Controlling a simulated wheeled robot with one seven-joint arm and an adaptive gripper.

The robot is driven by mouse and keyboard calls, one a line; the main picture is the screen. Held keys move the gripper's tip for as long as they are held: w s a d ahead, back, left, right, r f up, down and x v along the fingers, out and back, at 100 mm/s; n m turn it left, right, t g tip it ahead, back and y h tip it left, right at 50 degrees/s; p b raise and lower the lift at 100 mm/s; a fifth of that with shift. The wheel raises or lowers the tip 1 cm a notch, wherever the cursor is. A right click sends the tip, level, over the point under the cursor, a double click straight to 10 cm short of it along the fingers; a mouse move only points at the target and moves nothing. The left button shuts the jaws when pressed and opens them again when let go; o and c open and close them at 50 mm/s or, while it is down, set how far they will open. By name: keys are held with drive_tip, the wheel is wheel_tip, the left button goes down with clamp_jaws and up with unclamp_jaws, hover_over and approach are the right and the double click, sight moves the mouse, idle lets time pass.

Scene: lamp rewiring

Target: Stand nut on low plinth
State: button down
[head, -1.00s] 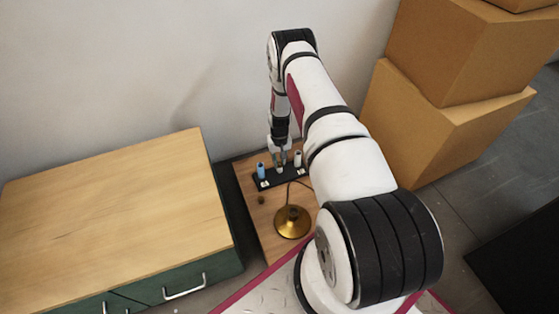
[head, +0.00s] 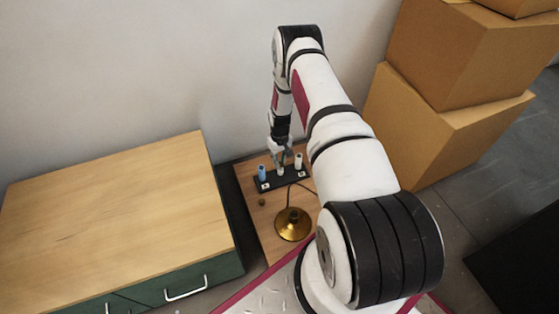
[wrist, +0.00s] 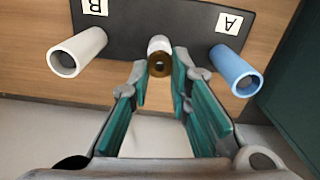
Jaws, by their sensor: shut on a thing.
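A brass-coloured nut (wrist: 159,66) with a dark hole is between my fingertips in the wrist view. My gripper (wrist: 159,74) has teal finger pads and is shut on it; the grip also shows small in the head view (head: 281,162). The short white low plinth (wrist: 159,44) stands in the middle of a black board (wrist: 150,16), directly behind the nut in the wrist view. The nut overlaps the plinth's top end there; I cannot tell whether they touch. The low plinth also shows below my fingers in the head view (head: 280,172).
A blue post (wrist: 237,70) by label A and a white post (wrist: 77,52) by label B flank the low plinth. A brass lamp base (head: 293,223) with a cable and a small brown piece (head: 262,202) are on the wooden table. A cabinet (head: 110,220) stands left.

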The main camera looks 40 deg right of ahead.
drive_tip(key=shift+r+p, duration=0.35)
drive_tip(key=shift+r, duration=0.4)
